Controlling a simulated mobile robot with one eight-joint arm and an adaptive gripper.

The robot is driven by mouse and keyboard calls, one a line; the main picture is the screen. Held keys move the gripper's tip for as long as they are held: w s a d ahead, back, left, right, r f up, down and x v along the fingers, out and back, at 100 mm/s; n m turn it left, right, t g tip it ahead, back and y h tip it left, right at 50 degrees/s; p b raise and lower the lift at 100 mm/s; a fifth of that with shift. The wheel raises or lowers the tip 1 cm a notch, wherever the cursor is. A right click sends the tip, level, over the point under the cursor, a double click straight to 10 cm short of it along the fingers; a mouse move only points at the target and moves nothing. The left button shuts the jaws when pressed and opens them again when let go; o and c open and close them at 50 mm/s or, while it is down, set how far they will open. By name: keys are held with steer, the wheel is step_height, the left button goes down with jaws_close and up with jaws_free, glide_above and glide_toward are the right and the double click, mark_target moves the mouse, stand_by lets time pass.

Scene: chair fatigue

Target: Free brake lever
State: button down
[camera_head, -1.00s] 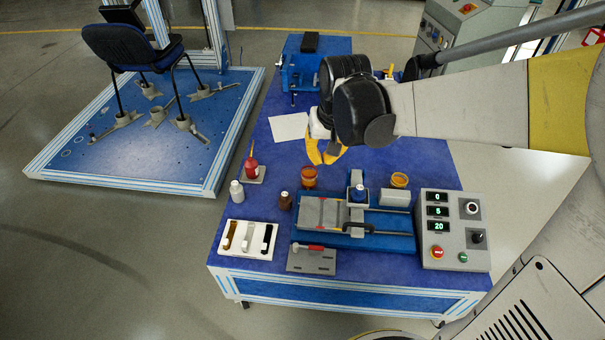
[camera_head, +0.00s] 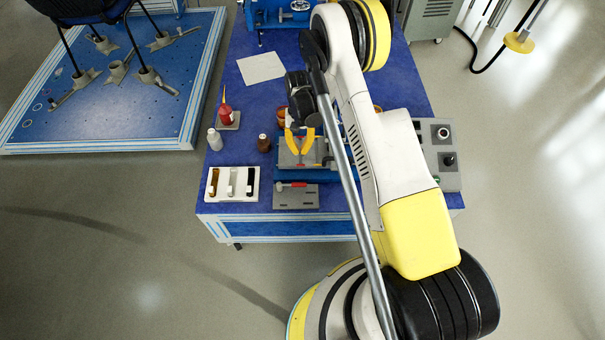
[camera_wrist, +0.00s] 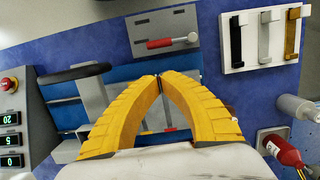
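My gripper (camera_head: 299,153) has two yellow fingers and points down over the blue bench fixture (camera_head: 314,176) in the head view. In the wrist view, the tips of my gripper (camera_wrist: 160,77) meet, and I see nothing clearly held between them. The fixture (camera_wrist: 125,72) lies below and beyond the fingers. A black bar (camera_wrist: 75,72) crosses it at left. A red-handled tool (camera_wrist: 172,42) lies on a grey plate beyond the tips; the tool also shows in the head view (camera_head: 291,184). I cannot tell which part is the brake lever. My arm and fingers hide much of the fixture.
A white tray (camera_head: 220,196) with three strips, a red bottle (camera_head: 225,116), a white bottle (camera_head: 214,140) and a brown bottle (camera_head: 263,143) stand left of the fixture. A control box (camera_head: 448,175) stands right. A chair (camera_head: 75,8) is on the blue platform (camera_head: 115,130). Paper (camera_head: 261,68) lies behind.

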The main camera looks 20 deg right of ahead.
mark_target(301, 179)
steer(key=shift+x, duration=1.05)
steer(key=shift+s+d, duration=0.1)
steer(key=shift+s, duration=0.05)
steer(key=b+x, duration=0.4)
steer(key=x, duration=0.6)
steer(key=shift+s, duration=0.15)
